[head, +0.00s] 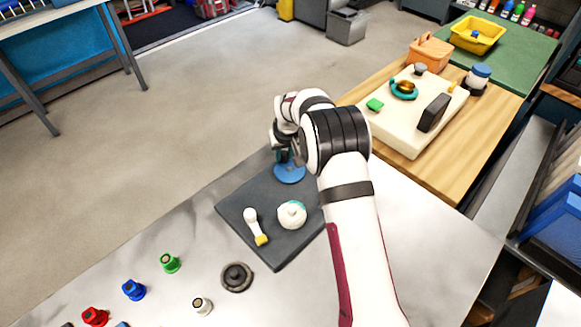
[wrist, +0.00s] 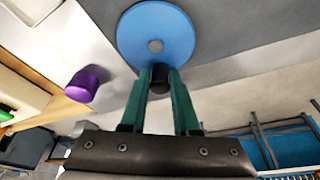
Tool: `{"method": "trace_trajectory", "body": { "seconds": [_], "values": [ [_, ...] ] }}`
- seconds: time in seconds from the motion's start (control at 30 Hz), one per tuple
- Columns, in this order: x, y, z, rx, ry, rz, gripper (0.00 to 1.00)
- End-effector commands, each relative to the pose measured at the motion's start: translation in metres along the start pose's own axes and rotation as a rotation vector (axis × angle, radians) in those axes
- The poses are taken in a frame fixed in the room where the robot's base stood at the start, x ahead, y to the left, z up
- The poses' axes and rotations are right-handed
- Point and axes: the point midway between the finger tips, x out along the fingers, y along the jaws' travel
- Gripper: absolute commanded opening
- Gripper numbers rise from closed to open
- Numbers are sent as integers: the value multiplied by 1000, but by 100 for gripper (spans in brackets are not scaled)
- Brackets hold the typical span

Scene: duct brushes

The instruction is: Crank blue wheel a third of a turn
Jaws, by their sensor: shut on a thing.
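The blue wheel (head: 290,174) lies flat at the far corner of a dark grey board, partly covered by my arm in the head view. In the wrist view the blue wheel (wrist: 155,22) is a flat disc with a grey hub at its centre. A short black crank handle (wrist: 160,84) stands near its rim. My gripper (wrist: 160,78) has its two green fingers closed around that handle, one on each side. In the head view my gripper (head: 285,156) is over the wheel, and its fingertips are hard to make out.
The dark grey board (head: 282,254) also bears a white lever with a yellow tip (head: 255,226) and a white round knob (head: 292,214). A purple cylinder (wrist: 87,83) is beside the wheel in the wrist view. Several coloured knobs and a black disc (head: 237,277) stand at the front left.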

Motion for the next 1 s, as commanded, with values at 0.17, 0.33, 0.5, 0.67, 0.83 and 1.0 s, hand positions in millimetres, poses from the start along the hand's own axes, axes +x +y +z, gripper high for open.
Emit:
{"method": "trace_trajectory", "body": {
  "seconds": [0.17,0.33,0.5,0.67,0.83,1.0],
  "values": [
    [-2,-11,4,-2,0,-1,0],
    [-1,-11,4,-1,1,-1,0],
    [-4,-17,10,-2,0,-1,0],
    [-4,-20,14,0,0,-1,0],
    [-4,-20,14,0,0,-1,49],
    [-4,-20,14,0,0,-1,50]
  ]
}}
